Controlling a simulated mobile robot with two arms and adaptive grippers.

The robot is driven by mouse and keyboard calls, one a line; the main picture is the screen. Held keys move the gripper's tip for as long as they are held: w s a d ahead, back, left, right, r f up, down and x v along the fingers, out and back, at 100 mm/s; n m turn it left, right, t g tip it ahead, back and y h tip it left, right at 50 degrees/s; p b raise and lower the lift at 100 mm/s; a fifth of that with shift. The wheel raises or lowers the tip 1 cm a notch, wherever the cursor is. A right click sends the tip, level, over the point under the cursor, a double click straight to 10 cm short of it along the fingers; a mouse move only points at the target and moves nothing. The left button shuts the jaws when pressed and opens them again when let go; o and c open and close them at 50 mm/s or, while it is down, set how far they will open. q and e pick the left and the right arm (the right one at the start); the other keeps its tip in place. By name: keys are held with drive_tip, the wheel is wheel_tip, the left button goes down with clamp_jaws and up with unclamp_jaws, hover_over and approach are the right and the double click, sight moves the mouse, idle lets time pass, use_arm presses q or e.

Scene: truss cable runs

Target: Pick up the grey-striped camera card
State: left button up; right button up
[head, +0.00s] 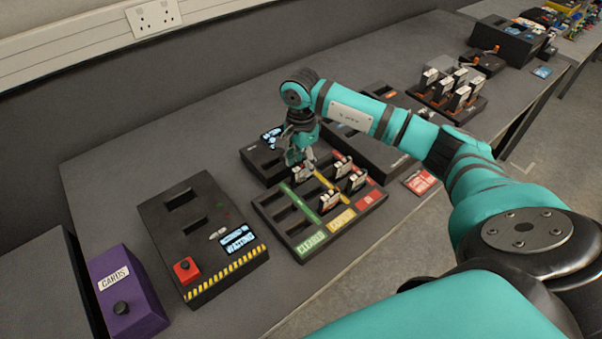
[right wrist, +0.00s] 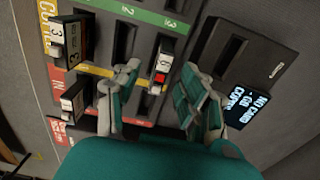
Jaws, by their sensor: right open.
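A black slotted tray (head: 290,237) with green, yellow and red labelled strips holds several upright camera cards in slots. My right gripper (head: 300,163) points down over its back part, at a card (head: 302,174) there. In the right wrist view, my open right gripper (right wrist: 160,76) has one finger on each side of a card (right wrist: 162,62) with a white numbered top and a red patch. I cannot tell whether the fingers touch it. Other cards (head: 343,167) (right wrist: 68,42) stand nearby. I cannot make out a grey stripe on any card. My left gripper is not in view.
A black reader box (head: 262,165) with a lit screen stands just behind the tray. A black station (head: 190,225) with a red button and a purple CARDS box (head: 122,290) stand at left. A red card (head: 420,182) lies right of the tray.

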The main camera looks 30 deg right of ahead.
drive_tip(key=shift+f, duration=1.15)
clamp_jaws()
drive_tip(key=shift+r, duration=0.1)
